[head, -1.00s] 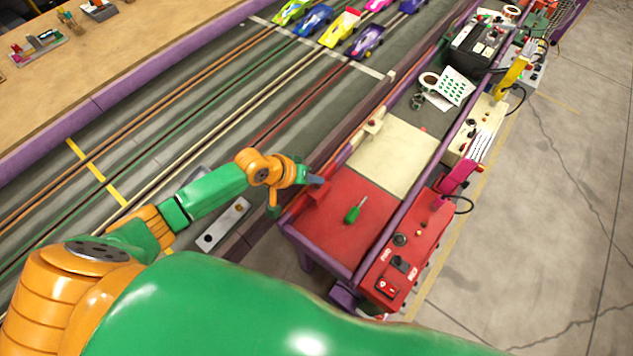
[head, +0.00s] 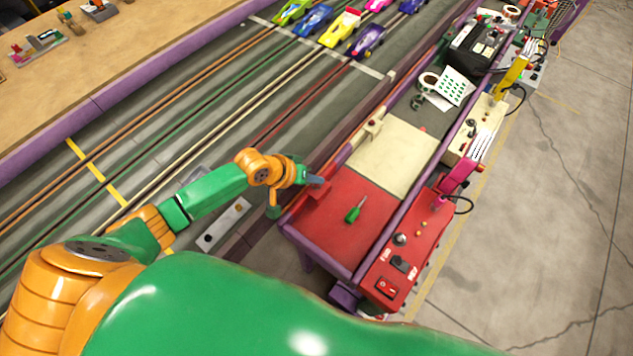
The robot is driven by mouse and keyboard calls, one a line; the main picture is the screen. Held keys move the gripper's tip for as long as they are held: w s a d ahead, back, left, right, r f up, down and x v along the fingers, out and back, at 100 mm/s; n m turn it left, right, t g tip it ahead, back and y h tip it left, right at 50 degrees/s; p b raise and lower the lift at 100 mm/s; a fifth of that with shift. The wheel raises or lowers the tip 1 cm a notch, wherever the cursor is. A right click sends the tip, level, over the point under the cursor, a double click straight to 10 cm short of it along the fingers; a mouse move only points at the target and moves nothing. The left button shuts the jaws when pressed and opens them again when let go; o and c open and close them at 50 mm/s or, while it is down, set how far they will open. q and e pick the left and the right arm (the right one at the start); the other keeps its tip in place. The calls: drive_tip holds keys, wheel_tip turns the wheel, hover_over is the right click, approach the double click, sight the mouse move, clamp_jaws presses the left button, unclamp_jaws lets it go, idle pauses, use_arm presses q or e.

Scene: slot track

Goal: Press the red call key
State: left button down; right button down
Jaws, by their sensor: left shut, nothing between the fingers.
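My left gripper (head: 316,181) is shut and empty. Its tips are at a small red block (head: 319,193) on the left edge of the red table section (head: 330,225). The tips cover the top of this block, so I cannot tell whether they touch it or whether a key is under them. A red box (head: 408,250) on the right rail has knobs and a red rocker switch (head: 387,287) at its near end. I cannot tell by label which part is the call key. My right gripper is not in view.
A green screwdriver (head: 355,211) lies on the red section. The cream section (head: 392,155) beyond has a similar cream block (head: 373,130) at its left edge. Slot cars (head: 341,27) stand on the track at the back. A purple rail (head: 405,205) runs along the right.

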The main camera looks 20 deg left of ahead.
use_arm(q)
drive_tip(key=shift+f, duration=0.5)
drive_tip(key=shift+r+p, duration=0.45)
wheel_tip(320, 180, up, 6)
drive_tip(key=p, duration=0.6)
drive_tip(key=shift+p, duration=0.35)
